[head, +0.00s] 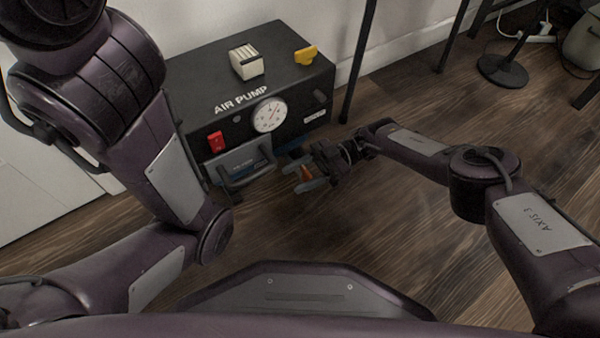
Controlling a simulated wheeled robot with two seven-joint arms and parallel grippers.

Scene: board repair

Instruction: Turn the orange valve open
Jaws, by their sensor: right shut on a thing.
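The orange valve (306,173) shows as a small orange piece low in front of the air pump's right part. My right gripper (307,175) is shut on it, with a grey finger on each side. The fingers hide much of the valve, so I cannot tell how far it is turned. The black air pump (190,75) stands on the floor against the wall, with a round white gauge (269,115) and a red switch (216,141) on its front.
On the pump's top are a cream ribbed block (246,60) and a yellow piece (305,55). A grey-blue case with handles (242,163) is at the pump's lower front. Thin black legs (359,60) stand right of the pump. The wooden floor (400,250) in front is clear.

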